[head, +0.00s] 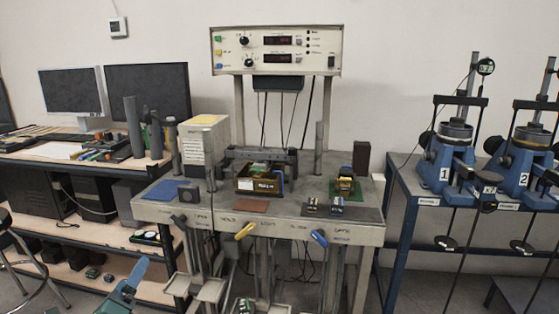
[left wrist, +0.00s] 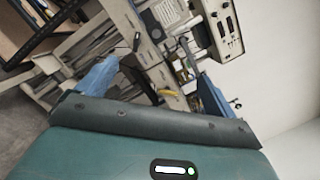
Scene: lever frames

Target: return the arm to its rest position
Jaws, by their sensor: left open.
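My left gripper (head: 130,286) shows at the lower left of the head view, a teal-blue shape partly cut off by the bottom edge. It is low, in front of the left shelf bench and apart from it. In the left wrist view its two blue fingers (left wrist: 155,88) stand wide apart with nothing between them. My right gripper is in neither view.
The lever bench (head: 380,232) stands ahead, with a yellow lever handle (head: 244,231), a blue one (head: 319,238) and a black one (head: 178,221). A control panel (head: 277,52) rises behind. Blue presses (head: 447,165) stand right. Floor shows around my left gripper.

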